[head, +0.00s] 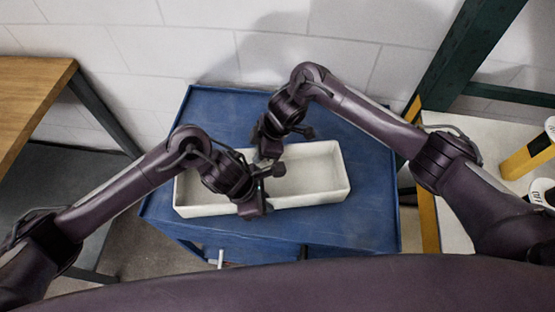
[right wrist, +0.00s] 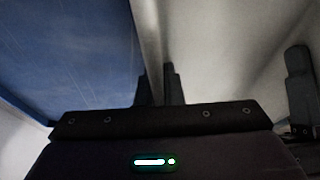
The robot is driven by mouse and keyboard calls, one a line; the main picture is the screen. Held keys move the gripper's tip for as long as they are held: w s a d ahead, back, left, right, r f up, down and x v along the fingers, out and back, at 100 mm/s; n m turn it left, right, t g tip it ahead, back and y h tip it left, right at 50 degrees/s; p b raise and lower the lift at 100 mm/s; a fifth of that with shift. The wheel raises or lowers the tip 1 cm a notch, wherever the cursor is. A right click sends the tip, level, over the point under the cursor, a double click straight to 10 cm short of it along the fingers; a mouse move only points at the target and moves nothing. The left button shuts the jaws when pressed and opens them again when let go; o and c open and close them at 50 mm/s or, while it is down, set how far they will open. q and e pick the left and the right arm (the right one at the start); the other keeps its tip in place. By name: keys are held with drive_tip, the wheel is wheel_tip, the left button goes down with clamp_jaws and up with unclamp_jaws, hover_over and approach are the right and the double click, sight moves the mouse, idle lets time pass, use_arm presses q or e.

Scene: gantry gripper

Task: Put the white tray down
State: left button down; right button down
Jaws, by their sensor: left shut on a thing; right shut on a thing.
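The white tray (head: 318,196) is a long, empty, open box over the blue top of a cart (head: 365,222). It looks level; whether its underside touches the blue top cannot be told. My left gripper (head: 254,197) is shut on the near long wall, left of the tray's middle. My right gripper (head: 268,148) is shut on the far long wall, across from it. In the right wrist view, my right fingers (right wrist: 158,88) straddle the tray's wall (right wrist: 153,35), and part of my left gripper (right wrist: 300,85) shows at the right edge.
A wooden table (head: 35,90) stands at the left. At the right is a pale surface with a yellow and black post-like object (head: 528,155). A white block wall (head: 180,50) is behind the cart.

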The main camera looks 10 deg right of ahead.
use_arm(q)
drive_tip(key=shift+f+b, duration=0.3)
drive_tip(key=shift+f, duration=0.15)
use_arm(e)
drive_tip(key=shift+f, duration=0.5)
use_arm(q)
drive_tip(key=c, duration=1.8)
unclamp_jaws()
drive_tip(key=shift+r, duration=0.15)
drive_tip(key=shift+c, duration=0.2)
use_arm(e)
drive_tip(key=c, duration=1.8)
unclamp_jaws()
drive_tip(key=shift+r, duration=0.2)
drive_tip(key=shift+c, duration=0.2)
use_arm(q)
drive_tip(key=shift+o, duration=1.4)
use_arm(e)
drive_tip(key=shift+o, duration=1.4)
use_arm(q)
drive_tip(key=shift+r, duration=0.15)
